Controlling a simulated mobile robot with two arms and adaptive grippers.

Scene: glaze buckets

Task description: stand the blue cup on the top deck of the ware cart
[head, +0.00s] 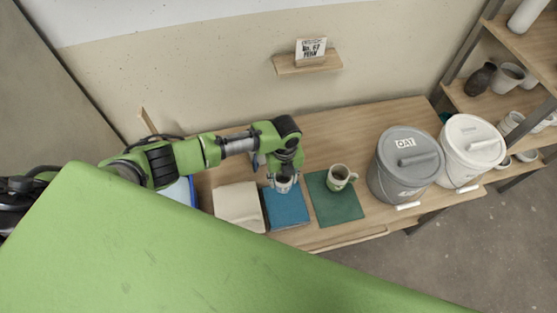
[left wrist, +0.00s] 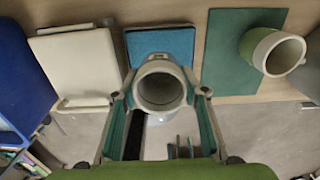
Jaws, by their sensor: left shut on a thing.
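A pale grey-rimmed cup (left wrist: 160,88) is between the fingers of my left gripper (head: 284,180), which is shut on it. I take it for the blue cup, though little blue shows on it. In the head view it is mostly hidden by the gripper, over or on the blue mat (head: 287,212); I cannot tell whether it touches. In the left wrist view its open mouth faces the camera, in front of the blue mat (left wrist: 160,48). No ware cart can be made out for sure. My right gripper is not in view.
A green-and-white mug (head: 339,177) stands on a green mat (head: 335,212) to the right. A cream block (head: 238,204) lies left of the blue mat. A grey bucket (head: 404,172) and a white bucket (head: 468,150) stand at the table's right end. Shelves (head: 515,100) with pottery stand beyond.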

